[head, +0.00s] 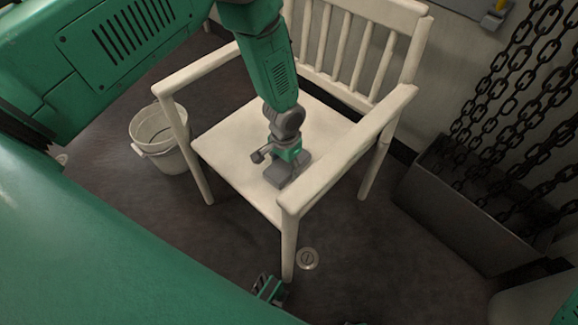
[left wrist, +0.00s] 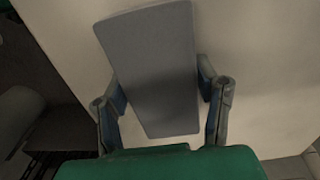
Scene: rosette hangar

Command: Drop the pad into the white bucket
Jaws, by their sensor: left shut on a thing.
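The pad, a flat grey block (head: 281,178), is at the white chair's seat (head: 235,140), near its front right. My left gripper (head: 280,163) reaches down over the seat and is shut on the pad. In the left wrist view the pad (left wrist: 153,65) lies between the two fingers, one on each side. Whether the pad touches the seat or hangs just above it I cannot tell. The white bucket (head: 180,161) stands on the floor left of the chair, its open top facing up.
The chair's armrests (head: 345,148) rise on both sides of my left gripper, with the slatted backrest (head: 350,45) behind. Dark chains (head: 500,100) hang into a dark metal bin (head: 465,215) at the right. A round floor fitting (head: 308,259) lies near the chair's front leg.

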